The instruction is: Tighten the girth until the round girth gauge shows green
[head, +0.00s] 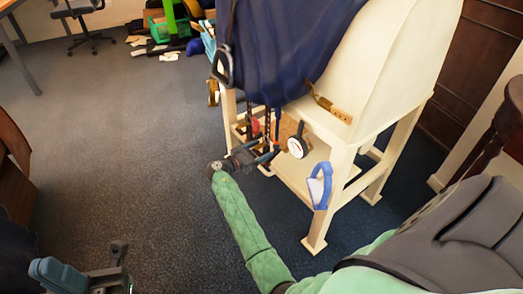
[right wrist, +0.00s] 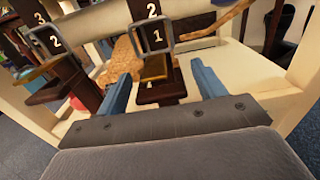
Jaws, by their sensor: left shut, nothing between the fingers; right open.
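The round girth gauge (head: 296,147) hangs at the front of the cream stand. Its face looks white with a small red mark; I see no green. In the right wrist view, a dark girth strap with a metal buckle (right wrist: 151,33) and a brass-coloured tab (right wrist: 154,67) hangs between my right gripper's blue fingers. The strap carries the numbers 1 and 2. My right gripper (head: 268,152) is open around this strap, without closing on it. My left gripper (head: 52,272) is shut and empty, low at the bottom left, far from the stand.
The cream stand (head: 343,165) carries a dark blue cover (head: 285,45). A second numbered strap (right wrist: 45,45) hangs left of the first. A blue loop (head: 320,186) hangs on the stand's front leg. A stirrup (head: 221,66) hangs at the left. Carpet (head: 130,150) is clear left of the stand.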

